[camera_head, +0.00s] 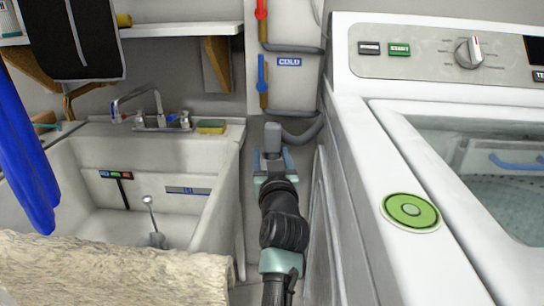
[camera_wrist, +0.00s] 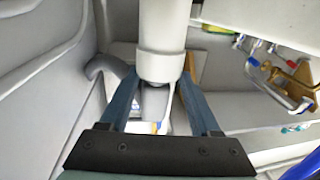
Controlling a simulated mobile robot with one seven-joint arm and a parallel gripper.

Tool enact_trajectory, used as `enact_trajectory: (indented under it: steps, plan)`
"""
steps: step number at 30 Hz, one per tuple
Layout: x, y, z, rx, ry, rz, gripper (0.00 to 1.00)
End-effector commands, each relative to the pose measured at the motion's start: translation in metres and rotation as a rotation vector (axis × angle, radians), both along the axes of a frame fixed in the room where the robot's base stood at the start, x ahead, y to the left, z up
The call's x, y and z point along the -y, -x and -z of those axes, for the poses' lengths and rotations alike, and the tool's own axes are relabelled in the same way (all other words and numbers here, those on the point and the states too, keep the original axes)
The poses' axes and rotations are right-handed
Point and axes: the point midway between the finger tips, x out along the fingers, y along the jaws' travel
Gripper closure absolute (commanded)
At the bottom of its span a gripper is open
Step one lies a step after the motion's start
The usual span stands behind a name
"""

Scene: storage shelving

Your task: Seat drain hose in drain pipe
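The grey drain hose (camera_head: 272,137) has its thick end upright just beyond my gripper (camera_head: 272,164), in the gap between sink and washer. Its thinner length bends away to the right, towards the washer. In the wrist view, part of the hose (camera_wrist: 154,101) shows against the end of the white drain pipe (camera_wrist: 163,28), which has a wider collar. The two overlap there, and I cannot tell whether the hose is inside the pipe. My gripper (camera_wrist: 160,68) has its blue fingers spread on either side of the collar and hose, with a gap beside the hose.
A white sink (camera_head: 222,195) stands close on the left, with a faucet (camera_head: 145,105) and sponge (camera_head: 211,126) at its back. The washer (camera_head: 345,170) stands close on the right, leaving a narrow gap. Red and blue valves hang on the back wall above.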

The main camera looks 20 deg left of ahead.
Motion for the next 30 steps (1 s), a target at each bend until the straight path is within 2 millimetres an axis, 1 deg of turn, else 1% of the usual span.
enact_trajectory:
  steps: [1,8,11,14,17,24,30]
  plan:
    - [0.002,-0.001,0.007,-0.013,0.004,0.003,0.28]
    - [0.004,-0.001,0.009,-0.018,0.005,0.005,0.28]
    - [0.006,0.003,0.01,-0.018,0.005,0.006,0.28]
    - [0.01,0.011,0.009,-0.019,0.006,0.007,0.28]
    - [0.016,0.025,0.006,-0.016,0.005,0.006,0.28]
    - [0.033,0.067,0.003,-0.009,0.003,0.004,0.28]
    - [0.046,0.098,0.001,-0.004,0.002,0.001,0.28]
